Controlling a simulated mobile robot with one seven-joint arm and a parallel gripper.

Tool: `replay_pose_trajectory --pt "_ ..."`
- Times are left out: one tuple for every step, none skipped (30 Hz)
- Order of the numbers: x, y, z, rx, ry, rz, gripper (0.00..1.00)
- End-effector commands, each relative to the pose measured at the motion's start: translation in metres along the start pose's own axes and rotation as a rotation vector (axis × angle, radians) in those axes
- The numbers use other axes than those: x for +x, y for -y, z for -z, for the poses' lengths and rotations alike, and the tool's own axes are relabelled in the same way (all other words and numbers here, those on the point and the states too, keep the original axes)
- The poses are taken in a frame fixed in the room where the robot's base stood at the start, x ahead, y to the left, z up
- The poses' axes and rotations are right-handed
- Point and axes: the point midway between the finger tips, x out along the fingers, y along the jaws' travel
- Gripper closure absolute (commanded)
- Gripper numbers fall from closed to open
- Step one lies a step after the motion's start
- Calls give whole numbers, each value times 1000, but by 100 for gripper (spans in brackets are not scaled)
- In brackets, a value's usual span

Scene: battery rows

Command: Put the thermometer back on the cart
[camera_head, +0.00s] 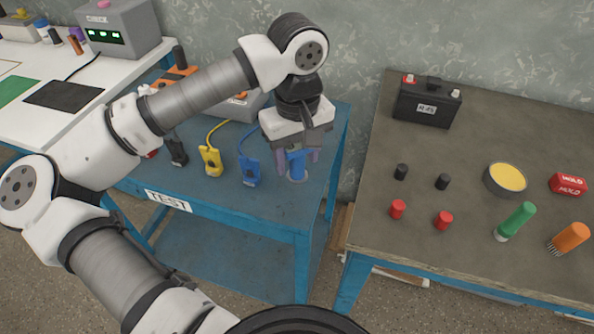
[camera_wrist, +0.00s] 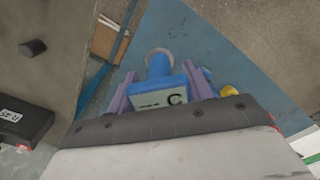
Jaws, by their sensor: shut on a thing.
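My gripper (camera_head: 298,157) points down over the right end of the blue cart (camera_head: 270,210), which has a TEST label on its front edge. It is shut on the blue thermometer (camera_head: 297,170). In the wrist view the thermometer (camera_wrist: 159,66) sits between the two purple fingers of my gripper (camera_wrist: 160,92), with a pale display marked C facing the camera. A pale round end of it shows against the cart top. It is at or just above the cart top; I cannot tell whether it touches. My gripper hides its upper part in the head view.
Left of the thermometer on the cart are a blue clamp (camera_head: 249,170), a yellow clamp (camera_head: 211,160) and a black clamp (camera_head: 177,151). A grey-topped table (camera_head: 400,245) to the right holds a black battery (camera_head: 427,103), terminal caps, a yellow tin (camera_head: 506,178) and brushes.

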Motion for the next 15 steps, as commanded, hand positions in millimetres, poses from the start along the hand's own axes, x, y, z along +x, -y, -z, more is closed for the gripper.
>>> replay_pose_trajectory --pt "4 0 0 0 0 0 81" --pt "6 0 0 -1 -1 0 81" --pt "9 0 0 -1 -1 0 81" --pt "11 0 0 -1 0 0 81" --pt "14 0 0 -1 0 0 81" --pt "20 0 0 -1 1 0 81" --pt "25 0 0 0 2 0 81" --pt "30 0 0 0 2 0 81" --pt "36 0 0 0 2 0 81" --pt "40 0 0 0 2 -1 81" --pt "44 0 0 -1 1 -1 81" --pt "48 0 0 -1 1 0 81" --pt "50 0 0 -1 0 0 81" --pt "51 0 0 -1 0 0 81" --pt "51 0 0 -1 -1 0 81"
